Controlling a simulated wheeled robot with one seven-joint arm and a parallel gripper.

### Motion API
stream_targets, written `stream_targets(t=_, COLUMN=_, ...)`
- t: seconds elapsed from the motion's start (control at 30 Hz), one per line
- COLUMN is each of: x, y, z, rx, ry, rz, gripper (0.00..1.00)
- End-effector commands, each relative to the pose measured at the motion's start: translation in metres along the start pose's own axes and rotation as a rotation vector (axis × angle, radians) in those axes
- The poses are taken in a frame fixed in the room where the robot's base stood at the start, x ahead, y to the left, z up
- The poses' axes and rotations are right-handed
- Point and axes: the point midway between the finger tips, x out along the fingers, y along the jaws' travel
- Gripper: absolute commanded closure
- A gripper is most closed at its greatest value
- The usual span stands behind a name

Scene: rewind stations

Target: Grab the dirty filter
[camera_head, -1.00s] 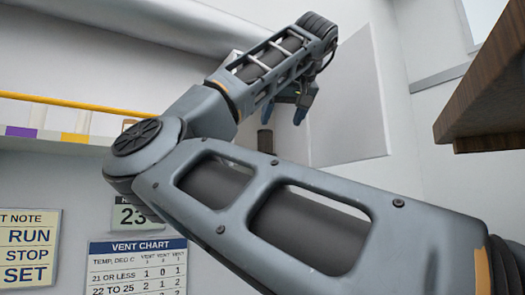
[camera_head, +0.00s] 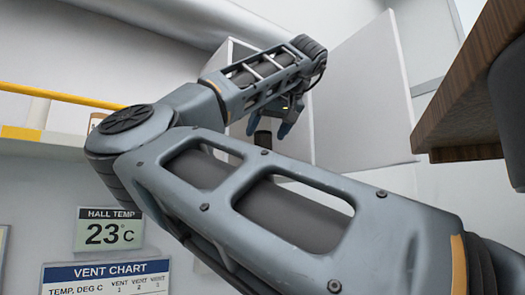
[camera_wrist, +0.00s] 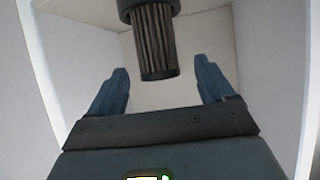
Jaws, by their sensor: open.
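The filter (camera_wrist: 155,42), a dark pleated cylinder with a black cap, hangs upright inside a white box in the wrist view. Its upper end is cut off by the frame edge. Its lower end appears between the two blue fingers of my gripper (camera_wrist: 160,68), with space on both sides. My gripper is open and holds nothing; I cannot tell how far beyond the fingers the filter is.
The white box (camera_head: 236,50) has a wide open door panel (camera_head: 366,100) to its right. Its side walls flank my gripper closely. A brown wooden shelf (camera_head: 470,90) juts in at right. A yellow rail (camera_head: 60,96) and a vent chart (camera_head: 105,275) are at left.

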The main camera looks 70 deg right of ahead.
Motion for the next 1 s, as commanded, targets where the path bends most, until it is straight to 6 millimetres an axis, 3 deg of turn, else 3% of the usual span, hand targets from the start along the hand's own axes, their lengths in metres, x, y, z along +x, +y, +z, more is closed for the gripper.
stream_targets(t=0.23, x=0.032, y=0.001, z=-0.005, rx=-0.001, ry=-0.001, rz=-0.001, gripper=0.18)
stream_targets(t=0.53, x=0.039, y=0.002, z=-0.004, rx=-0.001, ry=-0.001, rz=0.000, gripper=0.18)
stream_targets(t=1.0, x=0.038, y=0.002, z=-0.004, rx=0.000, ry=0.000, rz=0.000, gripper=0.62)
